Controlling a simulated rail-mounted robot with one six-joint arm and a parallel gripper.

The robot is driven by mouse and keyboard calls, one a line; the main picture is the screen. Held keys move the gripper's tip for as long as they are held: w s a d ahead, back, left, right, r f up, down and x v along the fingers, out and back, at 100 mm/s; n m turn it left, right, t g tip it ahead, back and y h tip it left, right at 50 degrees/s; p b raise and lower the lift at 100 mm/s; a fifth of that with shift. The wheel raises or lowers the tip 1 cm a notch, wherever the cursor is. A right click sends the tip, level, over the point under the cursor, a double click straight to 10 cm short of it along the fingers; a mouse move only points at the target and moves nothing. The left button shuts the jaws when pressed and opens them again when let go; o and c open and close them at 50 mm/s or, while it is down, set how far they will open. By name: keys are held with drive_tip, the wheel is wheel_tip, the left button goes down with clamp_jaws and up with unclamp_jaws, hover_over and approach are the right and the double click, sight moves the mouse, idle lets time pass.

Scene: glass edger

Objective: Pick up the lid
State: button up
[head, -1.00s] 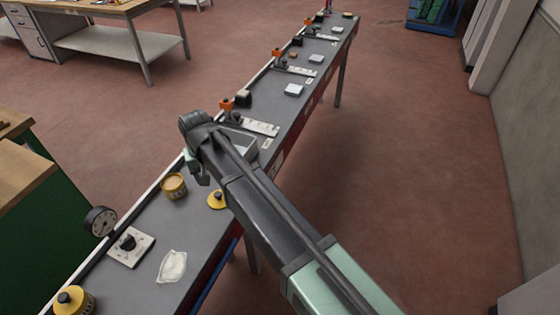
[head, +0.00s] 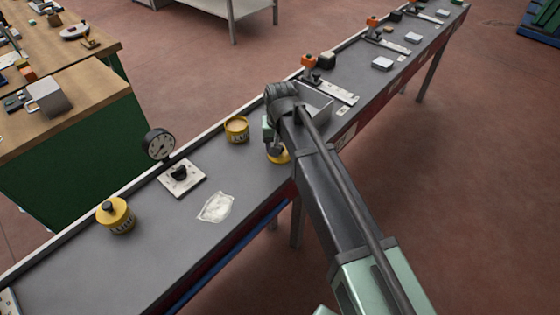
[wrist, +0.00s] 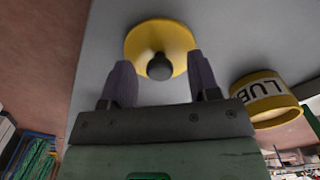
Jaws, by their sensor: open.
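The lid is a round yellow disc with a dark knob on top. It lies on the grey bench top, and the wrist view shows it (wrist: 143,40) just beyond my fingers. In the head view the lid (head: 284,157) is partly hidden by my gripper (head: 274,149). My gripper (wrist: 160,66) is open and empty, with one finger on each side of the knob in the wrist view. I cannot tell whether the fingers are level with the knob. An open yellow tin (head: 237,132) stands left of the lid; its label reads "LUB" in the wrist view (wrist: 266,100).
A second yellow tin (head: 117,217) with a knobbed lid stands further left.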

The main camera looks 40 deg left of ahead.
drive_tip(key=shift+f, duration=0.45)
drive_tip(key=c, duration=1)
drive_tip(key=shift+r, duration=0.1)
